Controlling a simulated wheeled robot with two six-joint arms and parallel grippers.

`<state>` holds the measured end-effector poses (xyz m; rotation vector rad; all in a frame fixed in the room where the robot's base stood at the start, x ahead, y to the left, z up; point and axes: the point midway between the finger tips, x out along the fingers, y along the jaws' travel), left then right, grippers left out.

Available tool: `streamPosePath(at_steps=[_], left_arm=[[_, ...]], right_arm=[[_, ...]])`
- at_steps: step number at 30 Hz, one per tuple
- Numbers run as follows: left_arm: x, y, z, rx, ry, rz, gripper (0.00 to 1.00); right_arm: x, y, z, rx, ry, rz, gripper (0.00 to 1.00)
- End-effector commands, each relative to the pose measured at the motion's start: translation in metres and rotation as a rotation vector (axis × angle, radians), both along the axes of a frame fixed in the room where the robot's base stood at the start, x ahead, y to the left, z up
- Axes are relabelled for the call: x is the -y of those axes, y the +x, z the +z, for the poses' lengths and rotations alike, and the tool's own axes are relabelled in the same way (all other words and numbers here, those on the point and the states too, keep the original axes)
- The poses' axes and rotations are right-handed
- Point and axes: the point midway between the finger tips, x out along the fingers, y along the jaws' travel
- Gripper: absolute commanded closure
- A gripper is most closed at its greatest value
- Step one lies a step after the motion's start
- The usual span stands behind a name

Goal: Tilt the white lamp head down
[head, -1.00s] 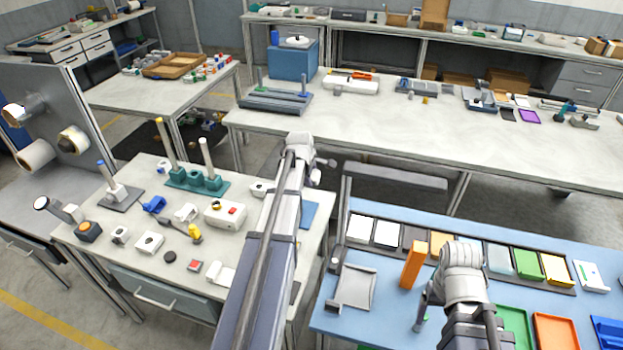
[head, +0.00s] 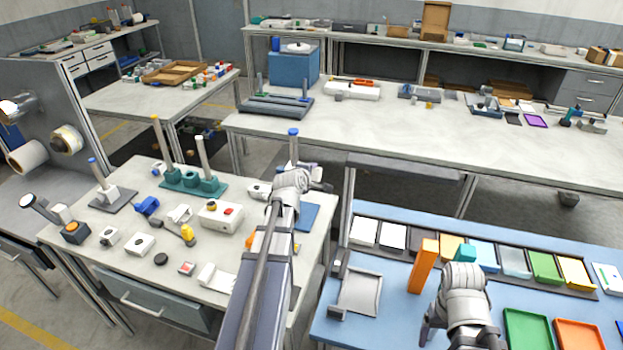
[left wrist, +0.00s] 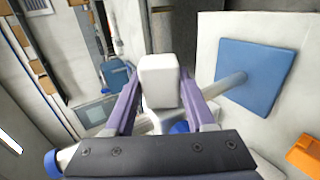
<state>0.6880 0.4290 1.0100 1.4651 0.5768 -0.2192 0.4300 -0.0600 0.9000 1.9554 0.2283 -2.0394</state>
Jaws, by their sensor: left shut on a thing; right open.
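The white lamp head (left wrist: 160,80) is a rounded white block between the two purple fingers of my left gripper (left wrist: 160,92), which is shut on it. A grey post rises from a square blue base (left wrist: 255,75), and the base also shows in the head view (head: 309,216). In the head view a blue-capped post (head: 293,145) stands up behind my left wrist. My left gripper (head: 318,180) is small there and the lamp head is mostly hidden by it. My right gripper (head: 429,325) is low over the blue table, largely hidden by its own wrist.
The left bench (head: 120,222) holds a white box with a red button (head: 221,214), a teal post stand (head: 190,182) and several small parts. An orange block (head: 423,265) stands near my right arm. The long bench (head: 400,125) behind has bare room at its front.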

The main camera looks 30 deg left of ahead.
Motion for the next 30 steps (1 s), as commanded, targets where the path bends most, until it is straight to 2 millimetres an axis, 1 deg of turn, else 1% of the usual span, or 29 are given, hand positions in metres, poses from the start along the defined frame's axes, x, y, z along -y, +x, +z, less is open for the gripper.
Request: streamPosePath(at_steps=[13, 14, 21, 30], left_arm=[[0.0006, -0.0006, -0.0004, 0.006, 0.001, -0.001, 1.0], [0.0006, -0.0006, -0.0004, 0.006, 0.001, -0.001, 0.42], [0.0003, -0.0004, -0.0002, 0.006, 0.001, 0.0, 0.15], [0.0004, -0.0019, 0.0011, 0.007, 0.002, 0.0, 0.15]], right_arm=[[0.0, 0.0, -0.0015, 0.0, 0.0, 0.0, 0.19], [0.0, 0.0, -0.0015, 0.0, 0.0, 0.0, 0.19], [0.0, 0.0, -0.0014, 0.0, 0.0, 0.0, 0.19], [0.0, 0.0, -0.0002, 0.0, 0.0, 0.0, 0.19]])
